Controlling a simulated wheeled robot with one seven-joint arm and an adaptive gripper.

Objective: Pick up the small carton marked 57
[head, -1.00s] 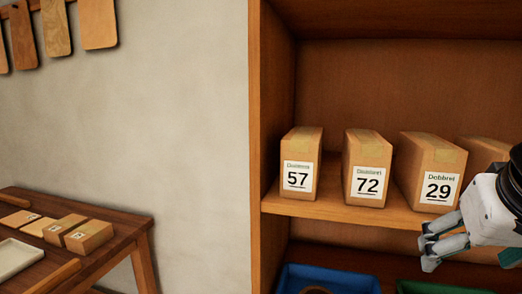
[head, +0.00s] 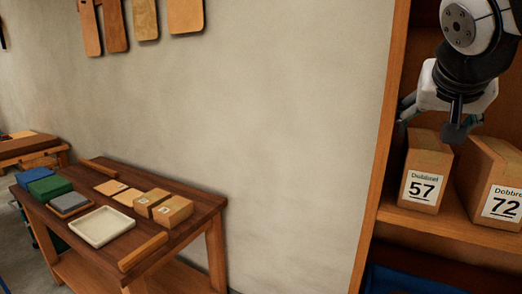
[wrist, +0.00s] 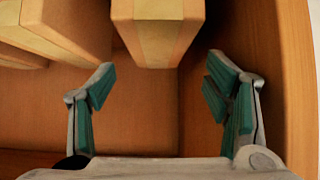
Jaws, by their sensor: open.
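The small carton marked 57 (head: 422,180) stands upright on the wooden shelf, leftmost in the row, near the shelf's left side wall. Its black number on a white label faces out in the head view. My gripper (head: 438,122) hangs by the top of this carton and overlaps its upper edge there. In the wrist view my gripper (wrist: 160,78) is open with nothing held. A carton with a tape strip, which looks like the 57 one (wrist: 157,35), lies beyond and between the green-padded fingers; its label is not visible there.
The carton marked 72 (head: 497,192) stands just right of it. The shelf's side panel (head: 383,150) is close on the left. A low table (head: 190,228) with boxes and a white tray (head: 103,226) stands at the left. Below the shelf is a blue bin (head: 405,281).

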